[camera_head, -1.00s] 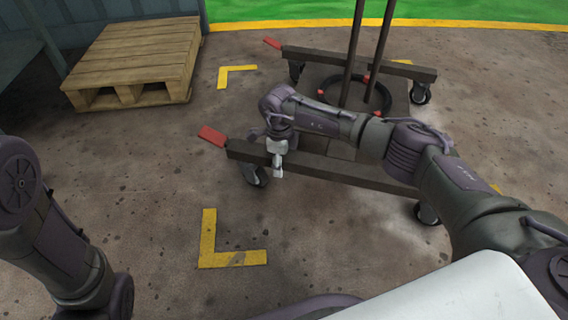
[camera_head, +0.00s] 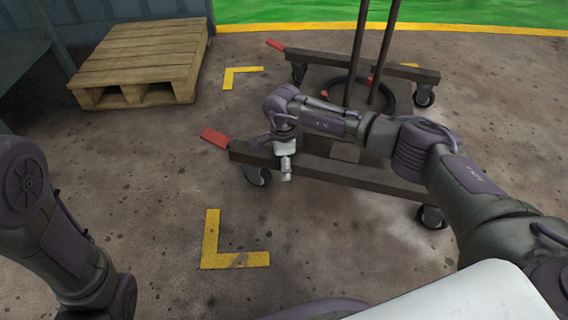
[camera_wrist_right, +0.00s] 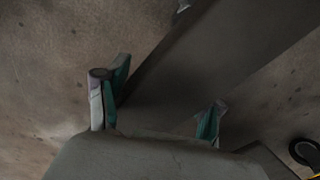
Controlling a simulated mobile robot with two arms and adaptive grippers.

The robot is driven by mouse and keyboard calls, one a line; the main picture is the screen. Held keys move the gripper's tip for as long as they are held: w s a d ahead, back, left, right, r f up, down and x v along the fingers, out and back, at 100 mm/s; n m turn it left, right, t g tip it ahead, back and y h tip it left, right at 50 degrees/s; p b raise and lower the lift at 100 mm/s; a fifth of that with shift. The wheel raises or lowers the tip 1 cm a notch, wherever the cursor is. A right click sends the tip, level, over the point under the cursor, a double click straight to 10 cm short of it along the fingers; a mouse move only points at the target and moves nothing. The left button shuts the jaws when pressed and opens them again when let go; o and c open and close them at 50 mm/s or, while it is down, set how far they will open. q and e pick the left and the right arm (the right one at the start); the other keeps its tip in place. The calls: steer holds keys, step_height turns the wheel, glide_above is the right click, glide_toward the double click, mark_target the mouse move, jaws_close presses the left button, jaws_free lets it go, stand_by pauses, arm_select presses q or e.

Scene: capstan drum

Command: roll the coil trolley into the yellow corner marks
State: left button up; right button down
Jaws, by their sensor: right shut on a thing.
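The coil trolley (camera_head: 345,177) has two dark beams on casters, red-tipped at their left ends, and two upright posts above a black ring. My right gripper (camera_head: 284,172) is shut on the near beam near its left end. In the right wrist view the dark beam (camera_wrist_right: 225,55) runs between the fingers (camera_wrist_right: 158,112). Yellow corner marks lie near left (camera_head: 215,258), far left (camera_head: 229,76) and far right (camera_head: 409,65). The trolley stands to the right of both left marks. The near right mark is not visible now. My left gripper is out of view.
A wooden pallet (camera_head: 145,58) lies at the back left against a dark wall. A yellow line (camera_head: 300,26) edges a green area at the back. The floor between the trolley and the left marks is clear.

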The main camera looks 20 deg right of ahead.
steer(key=shift+c, duration=0.4)
jaws_free()
steer(key=shift+s+a+r, duration=0.15)
steer(key=shift+s+a, duration=0.05)
steer(key=shift+a, duration=0.55)
steer(key=shift+d+r, duration=0.1)
steer(key=shift+d, duration=0.05)
steer(key=shift+r, duration=0.2)
step_height(320, 180, up, 13)
steer(key=p, duration=1.1)
steer(key=shift+d+r+p, duration=0.2)
steer(key=shift+d+p, duration=0.1)
steer(key=shift+p, duration=0.05)
steer(key=shift+a, duration=0.1)
